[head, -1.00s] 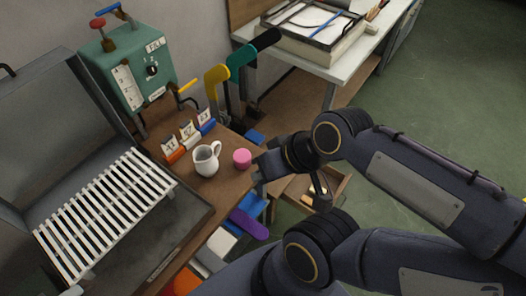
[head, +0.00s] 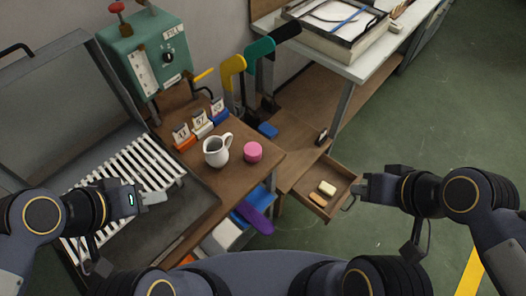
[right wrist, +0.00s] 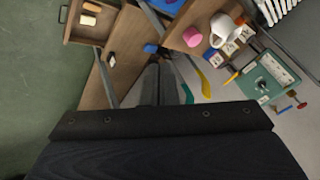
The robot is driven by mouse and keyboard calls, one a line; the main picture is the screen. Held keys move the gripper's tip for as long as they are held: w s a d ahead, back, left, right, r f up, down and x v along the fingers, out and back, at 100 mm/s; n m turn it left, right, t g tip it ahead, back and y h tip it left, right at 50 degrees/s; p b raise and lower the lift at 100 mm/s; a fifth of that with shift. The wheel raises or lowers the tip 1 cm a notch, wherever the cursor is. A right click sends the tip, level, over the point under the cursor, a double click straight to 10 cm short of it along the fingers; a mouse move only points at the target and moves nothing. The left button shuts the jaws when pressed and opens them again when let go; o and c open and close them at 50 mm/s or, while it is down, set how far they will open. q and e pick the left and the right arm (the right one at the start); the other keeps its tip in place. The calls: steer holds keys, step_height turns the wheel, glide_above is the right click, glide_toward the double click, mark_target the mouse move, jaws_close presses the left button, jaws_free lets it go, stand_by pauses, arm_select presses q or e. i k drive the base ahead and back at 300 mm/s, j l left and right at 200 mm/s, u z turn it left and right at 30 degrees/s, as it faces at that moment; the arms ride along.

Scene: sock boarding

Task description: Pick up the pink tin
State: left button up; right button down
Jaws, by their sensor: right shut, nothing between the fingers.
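The pink tin (head: 253,152) is a small round tin standing upright on the wooden bench, just right of a white jug (head: 216,151). It also shows in the right wrist view (right wrist: 192,37), near the bench edge. My left gripper (head: 158,197) is over the slatted rack, left of the tin and apart from it; its fingers look close together, but their gap is unclear. My right gripper (head: 360,188) is shut and empty, beside the open drawer's right end, well to the right of the tin.
An open drawer (head: 344,193) holds small blocks. Numbered cards on coloured stands (head: 201,129) are behind the jug. A green machine (head: 150,55) and coloured foot-shaped boards (head: 261,50) stand farther back. A purple board (head: 254,218) lies below the bench edge.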

mark_target(252, 150)
steer(key=i+l+u, duration=0.15)
steer(key=l+u, duration=0.2)
steer(key=u, duration=0.15)
steer(key=l+u, duration=0.3)
steer(key=u, duration=0.15)
steer(key=l+u, duration=0.5)
steer(key=i+j, duration=0.05)
